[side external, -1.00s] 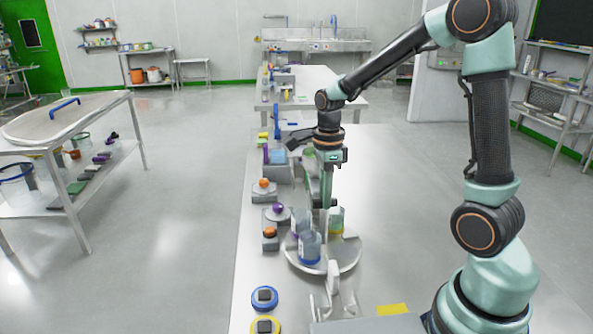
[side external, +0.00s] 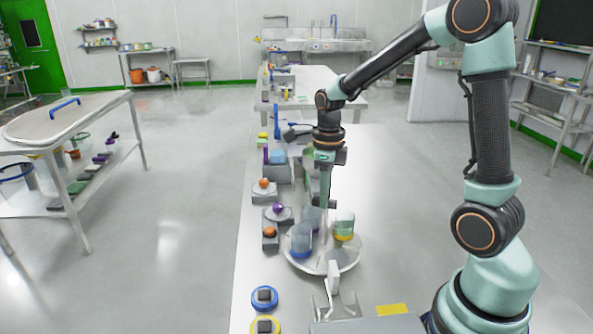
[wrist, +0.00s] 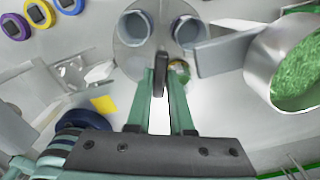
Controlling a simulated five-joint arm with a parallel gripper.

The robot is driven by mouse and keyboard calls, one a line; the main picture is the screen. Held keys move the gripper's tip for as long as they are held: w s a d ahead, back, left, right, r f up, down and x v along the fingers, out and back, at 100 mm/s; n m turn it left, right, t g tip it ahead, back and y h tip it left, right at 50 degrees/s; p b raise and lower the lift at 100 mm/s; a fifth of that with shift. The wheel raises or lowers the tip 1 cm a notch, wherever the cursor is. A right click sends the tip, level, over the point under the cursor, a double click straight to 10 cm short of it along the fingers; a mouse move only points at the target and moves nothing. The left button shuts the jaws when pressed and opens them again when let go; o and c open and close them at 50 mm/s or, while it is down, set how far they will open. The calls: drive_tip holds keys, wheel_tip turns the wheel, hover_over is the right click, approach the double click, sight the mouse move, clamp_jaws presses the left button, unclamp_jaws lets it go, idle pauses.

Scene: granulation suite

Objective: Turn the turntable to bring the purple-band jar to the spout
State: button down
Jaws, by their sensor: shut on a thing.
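The turntable (side external: 322,267) is a pale grey disc on the bench carrying three clear jars. The blue-band jar (side external: 301,242) is at its front left and the yellow-band jar (side external: 344,226) at its right. The third jar (side external: 311,216) stands behind, its band hard to make out; by elimination it may be the purple-band one. My gripper (wrist: 160,78) points down and is shut on a narrow dark peg (wrist: 160,62) by the disc, between the jars. A grey spout (wrist: 225,52) reaches from a round hopper (wrist: 262,76) of green granules towards the disc in the wrist view.
Grey blocks with orange and purple knobs (side external: 278,210) line the bench left of the turntable. A white upright piece (side external: 333,278) stands close in front of the disc. Blue (side external: 265,298) and yellow (side external: 265,326) round devices lie at front left.

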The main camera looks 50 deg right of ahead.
drive_tip(key=shift+r+m, duration=0.15)
drive_tip(key=shift+m, duration=2.15)
drive_tip(key=c, duration=0.8)
unclamp_jaws()
wheel_tip(320, 180, up, 12)
